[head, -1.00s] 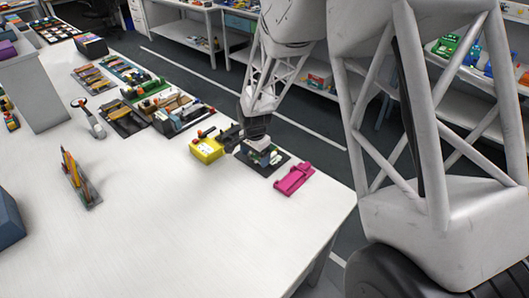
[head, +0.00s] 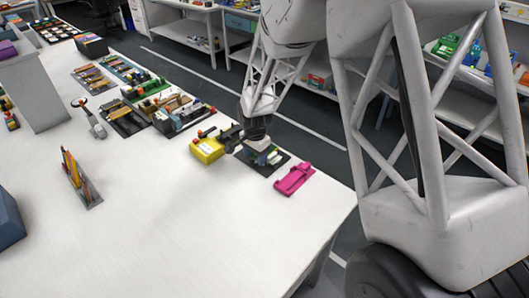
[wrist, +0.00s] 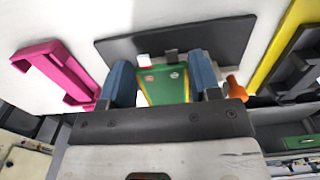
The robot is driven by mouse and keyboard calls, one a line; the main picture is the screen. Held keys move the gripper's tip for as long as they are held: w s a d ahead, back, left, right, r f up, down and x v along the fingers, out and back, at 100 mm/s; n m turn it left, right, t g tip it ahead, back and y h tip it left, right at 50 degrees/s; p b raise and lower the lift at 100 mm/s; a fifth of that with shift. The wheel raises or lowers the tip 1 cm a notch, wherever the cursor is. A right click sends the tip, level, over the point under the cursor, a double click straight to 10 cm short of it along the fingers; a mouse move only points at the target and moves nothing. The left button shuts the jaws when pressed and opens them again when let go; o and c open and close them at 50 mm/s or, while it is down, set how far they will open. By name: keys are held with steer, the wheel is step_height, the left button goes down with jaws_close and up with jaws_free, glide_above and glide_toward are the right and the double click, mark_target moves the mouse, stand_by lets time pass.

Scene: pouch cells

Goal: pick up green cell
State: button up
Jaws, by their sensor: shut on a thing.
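The green cell (wrist: 165,90) stands between the two blue fingers of my gripper (wrist: 162,76) in the wrist view. It has a green and yellow face and two tabs, one white and one grey, at its far end. My gripper is shut on it. In the head view my gripper (head: 261,149) is over the dark plate (head: 275,167) near the table's far right edge, and the cell is small and partly hidden there. The dark plate (wrist: 205,40) lies behind the cell in the wrist view. I cannot tell for sure whether the cell's lower end is clear of the plate.
A yellow device (head: 207,149) sits just left of the plate and a magenta holder (head: 294,179) just right of it. An orange knob (wrist: 236,87) is close to the right finger. Several kits line the far table edge. The front of the white table (head: 200,235) is clear.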

steer(key=shift+r, duration=0.15)
steer(key=shift+r, duration=0.9)
steer(key=shift+s+d+r, duration=0.1)
steer(key=shift+s+r, duration=0.15)
steer(key=shift+r, duration=0.65)
steer(key=s+d+r, duration=0.1)
steer(key=s+d, duration=0.2)
steer(key=s, duration=1.2)
steer(key=shift+d+r, duration=0.15)
steer(key=shift+d, duration=0.25)
steer(key=w+a, duration=0.5)
steer(key=w, duration=0.4)
steer(key=w+a+r, duration=0.1)
steer(key=w+a, duration=0.5)
steer(key=w, duration=0.4)
steer(key=w+a+r, duration=0.1)
steer(key=w+a, duration=0.4)
steer(key=w, duration=0.5)
steer(key=shift+a+r, duration=0.15)
steer(key=shift+a, duration=0.15)
